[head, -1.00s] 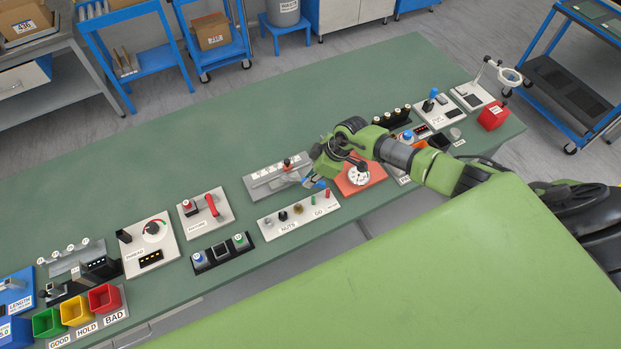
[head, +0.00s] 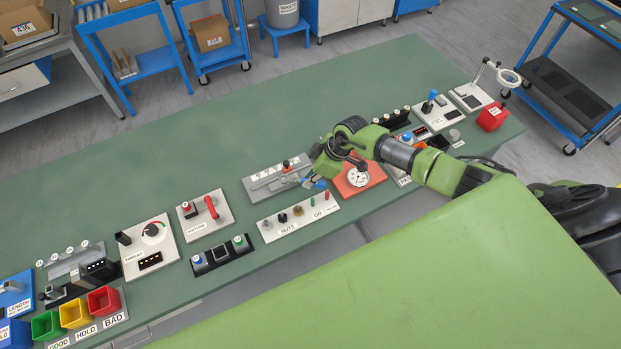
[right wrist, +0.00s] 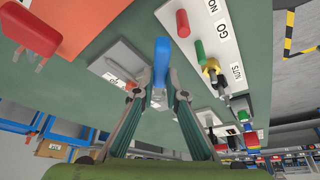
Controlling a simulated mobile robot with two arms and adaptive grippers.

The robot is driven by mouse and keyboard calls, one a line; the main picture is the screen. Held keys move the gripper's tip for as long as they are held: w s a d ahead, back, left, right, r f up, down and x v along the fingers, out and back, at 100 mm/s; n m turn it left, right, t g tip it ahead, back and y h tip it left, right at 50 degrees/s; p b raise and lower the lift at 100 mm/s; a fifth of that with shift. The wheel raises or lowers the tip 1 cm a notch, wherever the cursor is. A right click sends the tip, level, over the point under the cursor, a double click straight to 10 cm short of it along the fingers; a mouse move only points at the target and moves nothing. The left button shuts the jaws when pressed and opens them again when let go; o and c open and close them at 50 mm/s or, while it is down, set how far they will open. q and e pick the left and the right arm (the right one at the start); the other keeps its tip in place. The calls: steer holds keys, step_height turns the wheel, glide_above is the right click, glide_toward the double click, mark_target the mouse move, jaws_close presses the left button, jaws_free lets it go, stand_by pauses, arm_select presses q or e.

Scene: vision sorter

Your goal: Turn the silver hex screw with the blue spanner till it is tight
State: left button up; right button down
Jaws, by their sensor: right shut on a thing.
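My right gripper (head: 312,182) is over the middle of the bench, beside a grey plate (head: 262,184). In the right wrist view its fingers (right wrist: 160,88) are closed around the blue spanner (right wrist: 161,62), of which only a short blue part shows. In the head view a small bit of blue shows at the fingertips. A pale plate (right wrist: 118,62) lies just beyond the fingers in the wrist view. I cannot make out the silver hex screw; the gripper or spanner may hide it. My left gripper is not in view.
The back of the green bench (head: 250,125) is clear.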

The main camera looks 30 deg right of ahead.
mark_target(305, 179)
steer(key=shift+r, duration=1.4)
steer(key=shift+r, duration=0.1)
